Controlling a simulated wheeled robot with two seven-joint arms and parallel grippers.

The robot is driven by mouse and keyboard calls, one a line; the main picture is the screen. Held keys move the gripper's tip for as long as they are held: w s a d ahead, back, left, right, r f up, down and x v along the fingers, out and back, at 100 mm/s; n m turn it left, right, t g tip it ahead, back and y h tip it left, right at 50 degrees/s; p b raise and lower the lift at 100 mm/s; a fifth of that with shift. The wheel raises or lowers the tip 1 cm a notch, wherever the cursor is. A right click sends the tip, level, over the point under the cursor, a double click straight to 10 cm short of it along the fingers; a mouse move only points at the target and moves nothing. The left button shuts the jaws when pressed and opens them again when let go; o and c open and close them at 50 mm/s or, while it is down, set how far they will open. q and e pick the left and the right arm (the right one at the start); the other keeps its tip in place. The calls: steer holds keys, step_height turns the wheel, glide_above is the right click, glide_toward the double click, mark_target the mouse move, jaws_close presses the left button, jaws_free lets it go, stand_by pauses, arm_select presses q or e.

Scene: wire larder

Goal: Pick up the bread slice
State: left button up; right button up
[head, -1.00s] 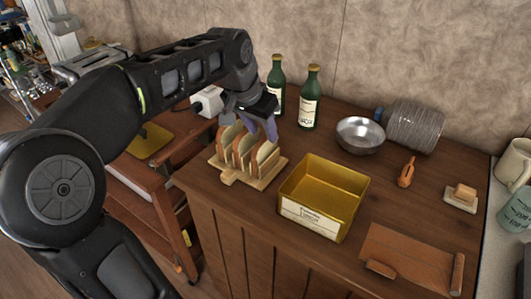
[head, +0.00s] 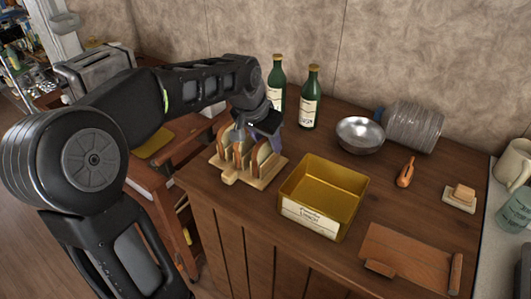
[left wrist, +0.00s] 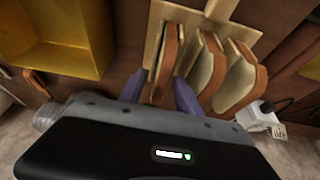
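Several bread slices stand upright in a wooden rack (head: 229,178) on the counter. My left gripper (head: 263,137) is pointing down over the right-hand bread slice (head: 262,154) in the head view. In the left wrist view, this slice (left wrist: 169,56) is the leftmost, and its near edge lies between the two purple fingers of the left gripper (left wrist: 172,94). The fingers look spread on either side of it; whether they touch it is unclear. The other slices (left wrist: 206,70) stand beside it, outside the fingers. My right gripper is not in view.
A yellow box (head: 309,216) stands right of the rack. Two green bottles (head: 310,102) stand behind. A metal bowl (head: 360,135), a jar (head: 413,127), an orange-handled tool (head: 405,173) and a wooden board (head: 408,258) are farther right.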

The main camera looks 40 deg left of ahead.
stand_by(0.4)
arm_select(q)
jaws_close()
stand_by(0.4)
